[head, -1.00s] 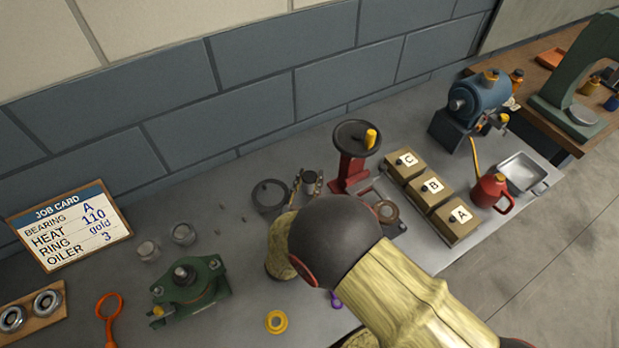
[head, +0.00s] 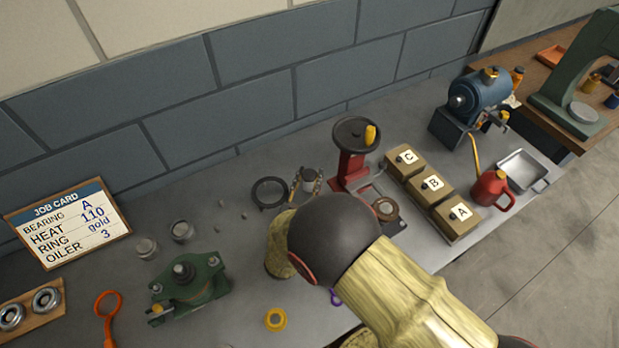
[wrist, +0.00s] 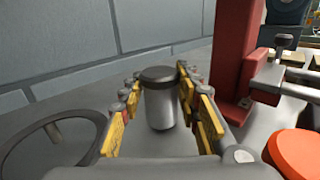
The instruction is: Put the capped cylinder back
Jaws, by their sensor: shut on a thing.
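The capped cylinder (wrist: 160,105) is a grey metal cylinder with a dark cap, upright between the yellow-padded fingers of my gripper (wrist: 157,84) in the wrist view. My gripper is shut on it. In the head view the cylinder (head: 309,176) shows small, just behind my arm, left of the red press. I cannot tell whether its base touches the bench.
A dark ring (head: 269,193) lies to the left of the cylinder. The red press (head: 351,170) with a handwheel stands close on the right, then boxes A, B and C (head: 431,183). A green fixture (head: 187,287) stands at the front left.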

